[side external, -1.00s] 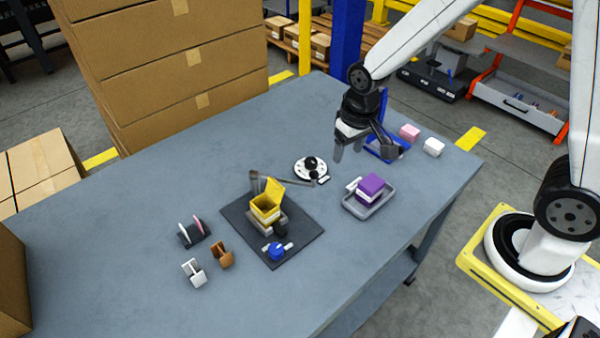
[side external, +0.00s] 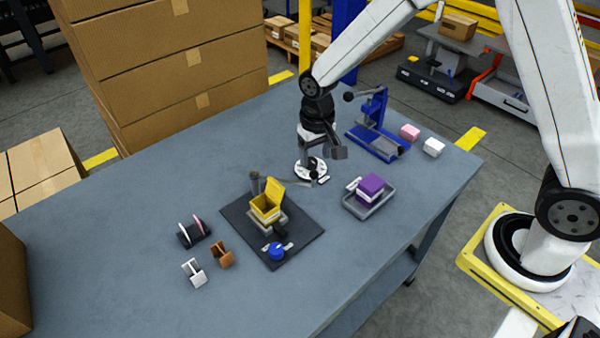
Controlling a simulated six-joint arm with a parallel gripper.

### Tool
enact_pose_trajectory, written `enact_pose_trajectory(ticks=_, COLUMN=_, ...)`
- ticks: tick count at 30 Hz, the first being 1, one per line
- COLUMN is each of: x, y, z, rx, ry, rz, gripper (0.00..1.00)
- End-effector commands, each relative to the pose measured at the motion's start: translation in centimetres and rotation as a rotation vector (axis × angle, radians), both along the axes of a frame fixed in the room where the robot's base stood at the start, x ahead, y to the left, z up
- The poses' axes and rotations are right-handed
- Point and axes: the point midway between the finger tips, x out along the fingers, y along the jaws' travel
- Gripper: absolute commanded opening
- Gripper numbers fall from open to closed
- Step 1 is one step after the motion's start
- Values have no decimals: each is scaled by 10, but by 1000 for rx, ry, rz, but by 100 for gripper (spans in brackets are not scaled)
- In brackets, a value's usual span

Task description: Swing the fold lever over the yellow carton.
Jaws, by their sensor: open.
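The yellow carton (side external: 266,207) stands with its flap raised in a grey holder on the dark base plate (side external: 298,237). The grey fold lever (side external: 299,184) runs from a post (side external: 255,180) behind the carton out to the right, away from the carton top. Its far end lies near the white round disc (side external: 307,174). My gripper (side external: 320,157) is open and points down above the disc and the lever's outer end. It appears apart from the lever, though the exact gap cannot be told. My gripper partly hides the disc.
A grey tray (side external: 381,205) with a purple box (side external: 370,187) stands to the right. A blue press (side external: 375,130) and pink and white blocks stand behind it. A blue knob (side external: 277,251) sits at the plate's front.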

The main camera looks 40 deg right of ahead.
Motion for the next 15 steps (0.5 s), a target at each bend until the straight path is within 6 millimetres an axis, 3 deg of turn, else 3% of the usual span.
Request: enact_pose_trajectory(ticks=15, x=1, y=1, z=-5, rx=0, ry=3, rz=-1, gripper=68)
